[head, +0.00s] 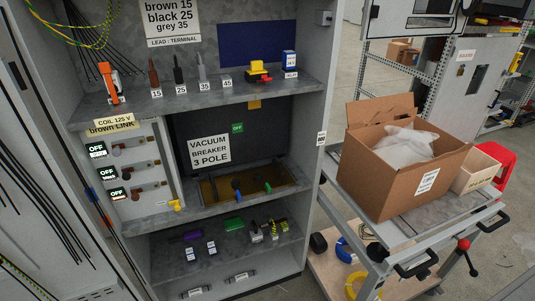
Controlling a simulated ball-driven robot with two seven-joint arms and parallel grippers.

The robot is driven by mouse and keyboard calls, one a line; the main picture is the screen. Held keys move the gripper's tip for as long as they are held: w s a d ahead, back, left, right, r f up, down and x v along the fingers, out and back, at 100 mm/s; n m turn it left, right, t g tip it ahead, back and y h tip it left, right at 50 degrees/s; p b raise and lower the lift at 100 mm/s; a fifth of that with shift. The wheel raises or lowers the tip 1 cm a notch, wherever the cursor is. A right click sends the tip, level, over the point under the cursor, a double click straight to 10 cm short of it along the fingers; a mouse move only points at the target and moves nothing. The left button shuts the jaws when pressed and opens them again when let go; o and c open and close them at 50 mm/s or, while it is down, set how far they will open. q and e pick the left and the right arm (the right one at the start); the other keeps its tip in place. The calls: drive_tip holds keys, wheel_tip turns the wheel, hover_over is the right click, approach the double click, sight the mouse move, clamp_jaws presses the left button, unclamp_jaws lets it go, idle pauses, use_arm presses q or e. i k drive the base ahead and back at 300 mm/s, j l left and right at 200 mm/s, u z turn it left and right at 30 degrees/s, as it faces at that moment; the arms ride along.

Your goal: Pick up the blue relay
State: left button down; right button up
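The blue relay (289,60) is a small upright block with a blue top and a white front. It stands at the right end of the cabinet's upper shelf (215,97), in front of the back wall. A small label (291,74) sits at its foot. A yellow piece (257,67) with a red part stands to its left, apart from it. Neither of my grippers shows in the head view, and nothing is touching the relay.
The upper shelf also holds an orange tool (108,82) and several labelled leads. The cabinet's right side wall (318,120) stands close to the relay. A cart at right carries an open cardboard box (400,185). The shelf front before the relay is clear.

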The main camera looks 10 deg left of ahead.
sight(289, 56)
drive_tip(key=i+j, duration=0.3)
drive_tip(key=i, duration=0.2)
drive_tip(key=i+j+z, duration=0.1)
drive_tip(key=i+j, duration=0.15)
drive_tip(key=i, duration=0.25)
